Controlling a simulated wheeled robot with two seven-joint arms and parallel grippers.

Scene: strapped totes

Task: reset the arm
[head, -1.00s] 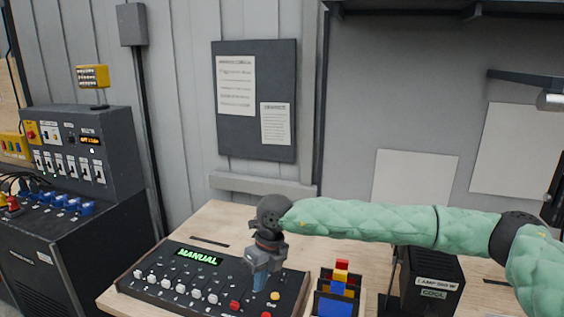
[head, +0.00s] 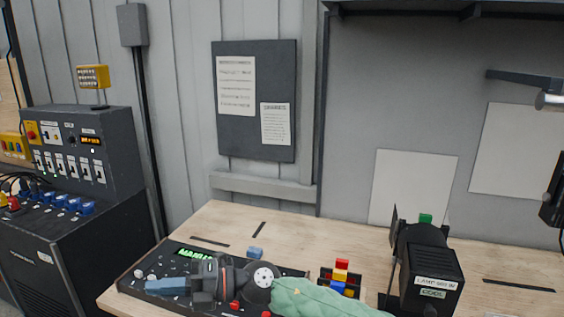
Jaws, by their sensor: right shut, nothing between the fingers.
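My right arm (head: 322,299) comes in low from the bottom in its green quilted sleeve. My right gripper (head: 163,286) points left, low over the black control console (head: 130,279), with its fingers together and nothing between them. The gripper and wrist hide most of the console's sliders and part of its lit green display (head: 193,253). I cannot tell whether the gripper touches the console. My left gripper is not in view.
A rack of coloured blocks (head: 341,276) and a black lamp housing (head: 432,266) stand right of the console. A small blue piece (head: 255,252) shows behind the wrist. A dark switch cabinet (head: 75,245) stands left. The bench's back middle (head: 300,237) is clear.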

